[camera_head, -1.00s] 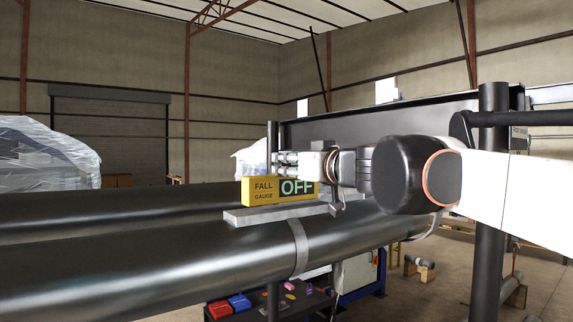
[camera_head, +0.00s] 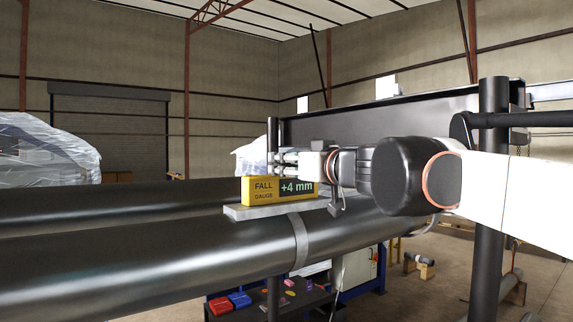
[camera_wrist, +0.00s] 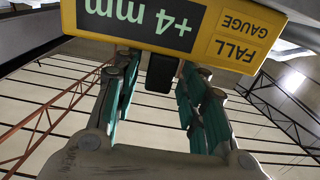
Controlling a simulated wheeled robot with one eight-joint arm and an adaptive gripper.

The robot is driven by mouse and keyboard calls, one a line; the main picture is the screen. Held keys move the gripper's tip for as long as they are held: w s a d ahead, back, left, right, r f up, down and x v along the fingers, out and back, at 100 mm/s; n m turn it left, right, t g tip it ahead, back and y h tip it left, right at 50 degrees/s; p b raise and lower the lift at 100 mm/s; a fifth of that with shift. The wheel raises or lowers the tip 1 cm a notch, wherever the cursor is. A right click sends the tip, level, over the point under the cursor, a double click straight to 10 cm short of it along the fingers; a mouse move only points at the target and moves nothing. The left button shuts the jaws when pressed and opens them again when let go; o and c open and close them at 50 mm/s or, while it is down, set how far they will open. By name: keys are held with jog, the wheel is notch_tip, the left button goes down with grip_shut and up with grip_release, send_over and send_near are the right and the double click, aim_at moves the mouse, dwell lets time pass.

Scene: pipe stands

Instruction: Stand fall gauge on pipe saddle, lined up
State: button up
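The fall gauge (camera_head: 262,190) is a yellow block with a dark display reading "+4 mm". It stands upright on the flat grey plate of the pipe saddle (camera_head: 240,213), which sits on top of the front black pipe, above a grey strap. In the wrist view the gauge (camera_wrist: 235,38) spans the top, upside down, with a black grip block (camera_wrist: 162,73) jutting toward me. My gripper (camera_head: 287,160) is just behind the gauge at its upper edge. Its teal-padded fingers (camera_wrist: 160,85) straddle the block, with a visible gap on the left. The plate's far side is hidden.
A second black pipe (camera_head: 120,205) runs behind the front pipe (camera_head: 130,260). A dark upright post (camera_head: 489,200) stands at right, by a dark beam (camera_head: 400,112). A low bench (camera_head: 265,305) with coloured blocks is below. Open air lies above the pipes.

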dwell(0.3)
jog(key=p+v, duration=0.1)
jog(key=v, duration=0.8)
dwell(0.4)
